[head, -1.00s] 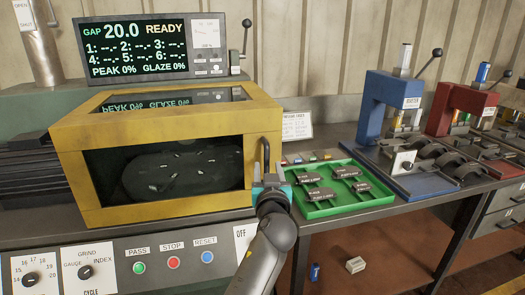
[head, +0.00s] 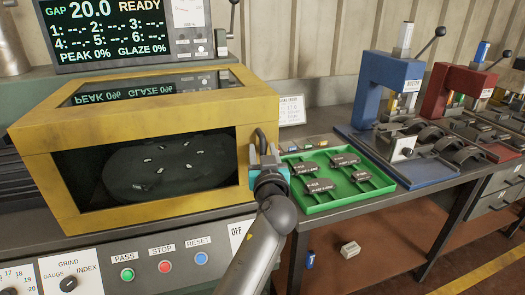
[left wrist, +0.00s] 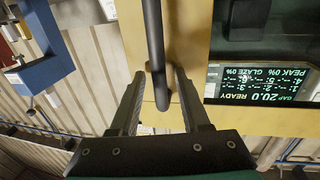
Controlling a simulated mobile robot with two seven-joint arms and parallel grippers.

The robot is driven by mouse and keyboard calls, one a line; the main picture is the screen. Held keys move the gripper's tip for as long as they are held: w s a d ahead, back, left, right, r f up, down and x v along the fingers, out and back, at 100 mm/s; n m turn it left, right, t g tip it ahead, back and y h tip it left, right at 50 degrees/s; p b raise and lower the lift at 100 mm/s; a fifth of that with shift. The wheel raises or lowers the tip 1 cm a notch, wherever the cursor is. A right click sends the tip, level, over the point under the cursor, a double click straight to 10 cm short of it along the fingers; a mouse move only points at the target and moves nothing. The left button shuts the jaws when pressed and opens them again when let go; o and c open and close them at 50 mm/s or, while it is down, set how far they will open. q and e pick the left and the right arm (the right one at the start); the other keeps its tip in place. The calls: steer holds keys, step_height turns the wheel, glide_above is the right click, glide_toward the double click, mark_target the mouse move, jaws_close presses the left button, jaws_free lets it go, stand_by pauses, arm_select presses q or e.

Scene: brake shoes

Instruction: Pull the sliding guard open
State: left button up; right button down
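The sliding guard (head: 140,100) is a yellow box frame with dark clear panes over the grinder's round table at the left of the head view. Its dark bar handle (head: 261,138) stands on the guard's right front edge. My left gripper (head: 267,158) is at the handle's lower part. In the left wrist view, the two dark fingers (left wrist: 160,92) are apart, one on each side of the handle (left wrist: 154,35). A gap shows between each finger and the bar. The yellow guard also shows in the left wrist view (left wrist: 190,35). My right gripper is not in view.
A green tray (head: 322,208) with several brake shoes lies just right of the handle. A blue press (head: 390,75) and a red press (head: 448,90) stand farther right. A control panel with buttons (head: 164,266) runs below the guard. A display (head: 128,30) stands behind it.

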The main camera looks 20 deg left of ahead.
arm_select(q)
jaws_close()
stand_by(1.2)
